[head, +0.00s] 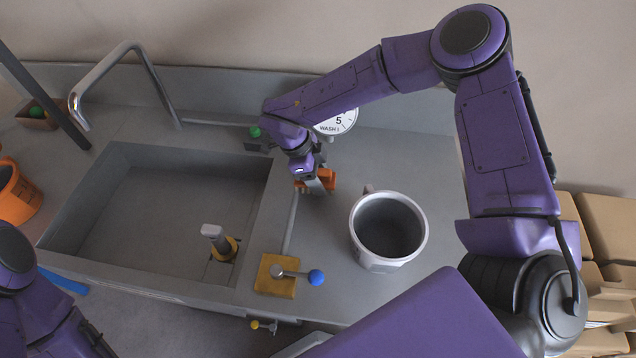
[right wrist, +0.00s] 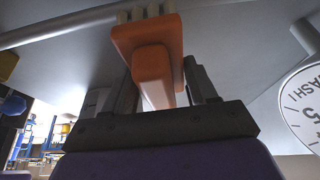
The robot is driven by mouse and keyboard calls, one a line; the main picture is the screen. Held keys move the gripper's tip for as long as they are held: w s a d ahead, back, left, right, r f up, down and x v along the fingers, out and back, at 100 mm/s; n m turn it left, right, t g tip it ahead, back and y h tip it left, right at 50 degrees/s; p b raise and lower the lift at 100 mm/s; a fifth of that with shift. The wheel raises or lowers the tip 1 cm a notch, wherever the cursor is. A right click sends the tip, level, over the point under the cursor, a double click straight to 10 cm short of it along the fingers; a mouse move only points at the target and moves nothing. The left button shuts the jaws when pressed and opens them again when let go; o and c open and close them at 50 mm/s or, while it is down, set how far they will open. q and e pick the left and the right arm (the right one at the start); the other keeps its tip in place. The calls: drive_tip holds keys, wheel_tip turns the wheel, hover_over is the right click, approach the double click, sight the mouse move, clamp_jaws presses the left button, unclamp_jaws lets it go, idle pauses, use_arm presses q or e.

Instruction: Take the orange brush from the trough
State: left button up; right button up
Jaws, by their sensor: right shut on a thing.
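My right gripper (head: 314,184) is shut on the orange brush (head: 329,178), just right of the trough (head: 256,212) over the grey counter. In the right wrist view the orange brush (right wrist: 150,45) sits between the two dark fingers of my right gripper (right wrist: 160,88), with pale bristles at the top edge of the picture. I cannot tell whether the brush touches the counter. The trough is a grey rectangular basin at the left. My left arm shows at the lower left, but its gripper is out of view.
A grey-white mug-like pot (head: 388,232) stands right of the brush. A round "WASH" dial (head: 338,122) is behind it. A curved tap (head: 130,50) rises behind the trough. A blue-knobbed lever (head: 300,275) is in front. An orange bucket (head: 16,192) is far left.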

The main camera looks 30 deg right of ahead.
drive_tip(key=w+a+r+b, duration=0.1)
drive_tip(key=a+r+b, duration=0.2)
drive_tip(key=a+r, duration=0.7)
drive_tip(key=a, duration=0.4)
drive_tip(key=shift+r, duration=0.35)
drive_tip(key=o, duration=0.3)
drive_tip(key=shift+c, duration=0.7)
